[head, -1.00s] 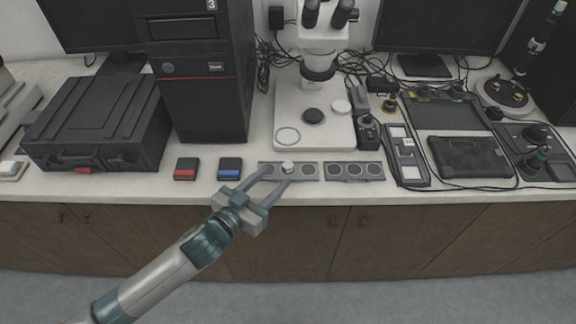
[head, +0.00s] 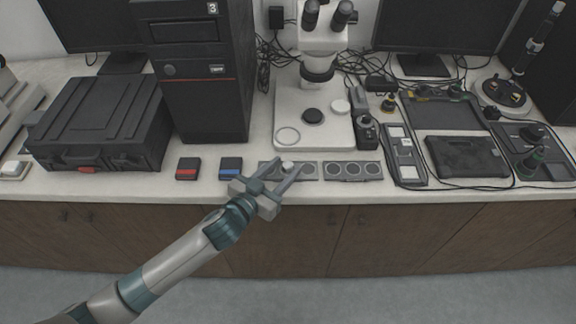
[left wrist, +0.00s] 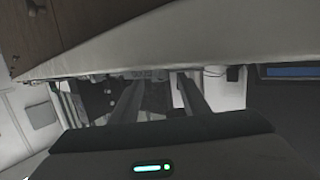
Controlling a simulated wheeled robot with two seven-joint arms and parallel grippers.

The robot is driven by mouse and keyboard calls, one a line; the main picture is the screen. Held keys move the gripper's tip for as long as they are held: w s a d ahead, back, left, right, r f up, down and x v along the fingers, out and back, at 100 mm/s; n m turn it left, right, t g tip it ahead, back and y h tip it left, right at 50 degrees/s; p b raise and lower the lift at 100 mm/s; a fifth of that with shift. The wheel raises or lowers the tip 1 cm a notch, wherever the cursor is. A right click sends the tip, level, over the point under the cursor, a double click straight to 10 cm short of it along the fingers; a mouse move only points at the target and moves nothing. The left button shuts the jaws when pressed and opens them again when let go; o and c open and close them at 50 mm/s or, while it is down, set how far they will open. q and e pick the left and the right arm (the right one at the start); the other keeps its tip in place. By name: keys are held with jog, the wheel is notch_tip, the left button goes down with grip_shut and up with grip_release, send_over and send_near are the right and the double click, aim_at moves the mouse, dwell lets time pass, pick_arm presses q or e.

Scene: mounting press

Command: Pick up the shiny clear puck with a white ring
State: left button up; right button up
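A small pale, shiny puck (head: 288,164) sits in the middle of the left grey holder strip (head: 309,171) near the counter's front edge. It is too small to make out a white ring on it. My left gripper (head: 288,165) reaches in from the front left, open, with its fingertips on either side of the puck in the picture; I cannot tell whether they touch it. The left wrist view shows the two fingers (left wrist: 160,88) apart, with no puck clearly visible between them. A clear disc with a white outline (head: 287,136) lies on the microscope base. My right gripper is not in view.
The microscope base (head: 325,137) also carries a black disc (head: 312,116) and a white disc (head: 340,107). A second holder strip (head: 352,171) lies to the right. A red-marked box (head: 188,168) and a blue-marked box (head: 231,167) stand left of the gripper.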

pick_arm(q)
grip_shut()
jog(key=shift+r, duration=0.1)
jog(key=shift+r, duration=0.5)
jog(key=r, duration=0.1)
jog(key=r+b, duration=0.1)
jog(key=r, duration=0.1)
jog(key=shift+d+r, duration=0.15)
jog(key=shift+d, duration=0.2)
jog(key=d+r+b, duration=0.2)
jog(key=d+r, duration=0.4)
jog(key=d, duration=0.5)
jog(key=shift+w+r, duration=0.3)
jog(key=shift+w, duration=0.05)
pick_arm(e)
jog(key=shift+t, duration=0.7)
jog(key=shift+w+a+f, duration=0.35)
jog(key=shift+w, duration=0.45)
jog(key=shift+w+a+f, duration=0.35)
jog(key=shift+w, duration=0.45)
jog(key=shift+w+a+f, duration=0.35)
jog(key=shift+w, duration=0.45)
